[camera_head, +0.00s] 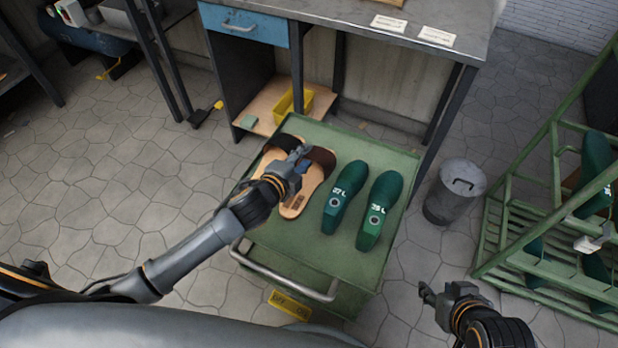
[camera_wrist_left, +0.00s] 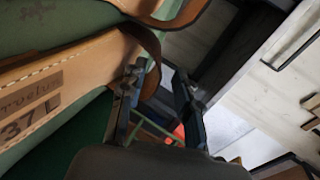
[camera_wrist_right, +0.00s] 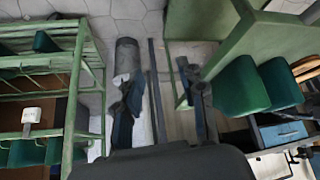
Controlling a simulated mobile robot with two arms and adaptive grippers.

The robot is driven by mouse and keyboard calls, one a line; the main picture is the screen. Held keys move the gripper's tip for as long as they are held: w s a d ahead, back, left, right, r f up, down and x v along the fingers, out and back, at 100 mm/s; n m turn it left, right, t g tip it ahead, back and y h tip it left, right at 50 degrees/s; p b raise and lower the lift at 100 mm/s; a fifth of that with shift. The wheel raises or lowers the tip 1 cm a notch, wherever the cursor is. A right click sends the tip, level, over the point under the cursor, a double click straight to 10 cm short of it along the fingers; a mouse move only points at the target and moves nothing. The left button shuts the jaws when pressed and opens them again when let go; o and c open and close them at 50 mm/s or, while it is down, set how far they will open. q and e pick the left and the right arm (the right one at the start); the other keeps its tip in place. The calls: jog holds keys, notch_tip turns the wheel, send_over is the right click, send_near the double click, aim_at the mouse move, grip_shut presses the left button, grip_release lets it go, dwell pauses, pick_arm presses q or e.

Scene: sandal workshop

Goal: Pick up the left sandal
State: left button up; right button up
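Two tan sandals lie side by side on the green cart (camera_head: 340,240). One, with a dark strap (camera_head: 285,142), is at the left; the other (camera_head: 312,182) has a brown strap and is partly covered by my gripper. My left gripper (camera_head: 303,158) is just over the brown-strapped sandal. In the left wrist view its fingers (camera_wrist_left: 157,92) are apart, with one close to a brown strap (camera_wrist_left: 145,50); contact is unclear. A sandal insole there (camera_wrist_left: 75,75) carries a label reading 37 L. My right gripper (camera_head: 430,295) is open and empty, away to the right of the cart.
Two green shoe lasts (camera_head: 345,195) (camera_head: 379,205) lie on the cart right of the sandals. A workbench (camera_head: 350,25) stands behind. A grey bin (camera_head: 455,190) and a green rack (camera_head: 550,200) with more lasts are at the right.

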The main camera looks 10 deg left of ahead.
aim_at(316, 148)
pick_arm(q)
jog(key=shift+x, duration=1)
jog(key=b+x, duration=0.2)
jog(key=x, duration=0.2)
jog(key=shift+w+d+f, duration=0.15)
jog(key=shift+d+f, duration=0.05)
jog(key=shift+d, duration=0.05)
jog(key=shift+w, duration=0.2)
grip_shut()
pick_arm(e)
jog(key=w+a+r+t+y, duration=0.2)
jog(key=w+a+r+t, duration=0.1)
jog(key=w+r+t, duration=0.4)
jog(key=w+r, duration=0.1)
jog(key=w, duration=0.1)
jog(key=shift+w+a+r, duration=0.15)
jog(key=shift+w+a, duration=0.15)
jog(key=shift+a, duration=0.1)
